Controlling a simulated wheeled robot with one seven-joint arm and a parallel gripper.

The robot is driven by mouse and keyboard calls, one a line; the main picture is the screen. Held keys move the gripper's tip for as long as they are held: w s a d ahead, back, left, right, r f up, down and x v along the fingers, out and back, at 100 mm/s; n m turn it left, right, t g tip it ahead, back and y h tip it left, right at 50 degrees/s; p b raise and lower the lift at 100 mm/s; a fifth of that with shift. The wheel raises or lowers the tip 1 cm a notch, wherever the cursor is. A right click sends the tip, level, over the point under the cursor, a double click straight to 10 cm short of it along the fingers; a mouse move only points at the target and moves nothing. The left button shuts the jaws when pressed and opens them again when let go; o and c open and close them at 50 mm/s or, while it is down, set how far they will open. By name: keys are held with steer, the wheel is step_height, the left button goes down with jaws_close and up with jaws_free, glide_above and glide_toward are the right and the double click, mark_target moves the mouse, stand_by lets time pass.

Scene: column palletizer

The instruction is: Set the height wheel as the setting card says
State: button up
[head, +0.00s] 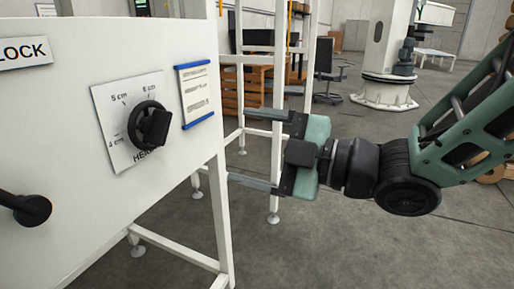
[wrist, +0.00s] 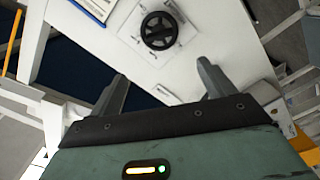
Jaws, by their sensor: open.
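The card's edge shows in the wrist view (wrist: 97,8). My gripper (head: 238,147) is open and empty, right of the panel and apart from the wheel. The wheel's exact pointer setting is hard to tell.
The white panel (head: 60,170) carries a LOCK label (head: 24,52) and a black lever (head: 30,208) at the left. White frame posts (head: 278,100) stand behind my gripper. A chair (head: 328,72) and a white robot pedestal (head: 385,90) are farther back.

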steer(key=shift+s+d, duration=0.1)
steer(key=shift+d, duration=0.15)
steer(key=c, duration=1.1)
steer(key=m+p, duration=0.6)
steer(key=m, duration=1.2)
glide_toward(168, 131)
steer(key=x, duration=0.9)
steer(key=shift+a, duration=0.3)
jaws_close()
